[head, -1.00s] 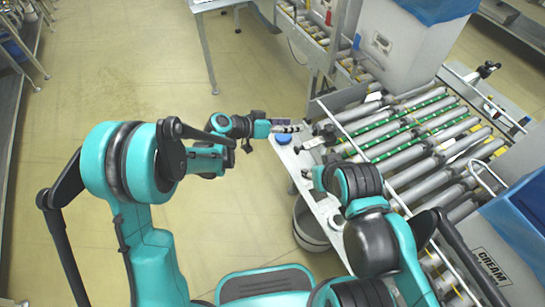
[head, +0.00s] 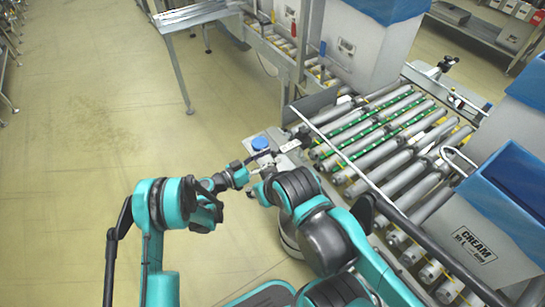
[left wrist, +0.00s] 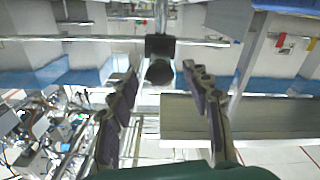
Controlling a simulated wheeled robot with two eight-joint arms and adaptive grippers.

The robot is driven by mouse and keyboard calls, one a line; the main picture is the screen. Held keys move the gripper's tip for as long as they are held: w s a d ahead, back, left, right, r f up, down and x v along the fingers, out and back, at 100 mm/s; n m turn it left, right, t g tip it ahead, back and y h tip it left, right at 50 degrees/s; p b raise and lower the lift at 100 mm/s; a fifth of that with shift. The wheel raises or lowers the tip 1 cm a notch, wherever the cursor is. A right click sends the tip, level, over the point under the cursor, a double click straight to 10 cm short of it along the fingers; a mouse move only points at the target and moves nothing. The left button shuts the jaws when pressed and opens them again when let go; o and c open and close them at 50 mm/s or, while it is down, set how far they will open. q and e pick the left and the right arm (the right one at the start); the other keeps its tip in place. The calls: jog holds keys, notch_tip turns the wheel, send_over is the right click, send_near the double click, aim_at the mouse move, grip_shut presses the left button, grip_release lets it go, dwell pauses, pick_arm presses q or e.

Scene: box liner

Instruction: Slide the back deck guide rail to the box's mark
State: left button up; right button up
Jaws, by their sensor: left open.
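My left gripper (head: 262,158) is at the left end of the roller deck (head: 385,150), just below a blue round cap (head: 260,142). In the left wrist view my left gripper (left wrist: 165,115) is open, its dark fingers wide apart. A black knob (left wrist: 160,72) on a metal bar shows beyond and between the fingertips, with nothing gripped. A long silver guide rail (head: 345,160) runs along the deck's near side. Another rail (head: 462,98) lies at the far right; I cannot tell which is the back one. My right gripper's fingers are hidden behind its arm.
A grey box marked CREAM (head: 485,240) with a blue liner stands at the lower right. Another lined grey box (head: 365,45) stands beyond the deck. A metal table (head: 195,15) is at the upper left. The floor on the left is clear.

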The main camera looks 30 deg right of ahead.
aim_at(287, 147)
pick_arm(q)
jog(key=shift+w+d, duration=0.1)
jog(key=shift+d, duration=1.1)
jog(key=shift+c, duration=0.4)
grip_shut()
jog(key=d, duration=0.6)
jog(key=shift+w, duration=0.25)
jog(key=shift+o, duration=0.4)
grip_release()
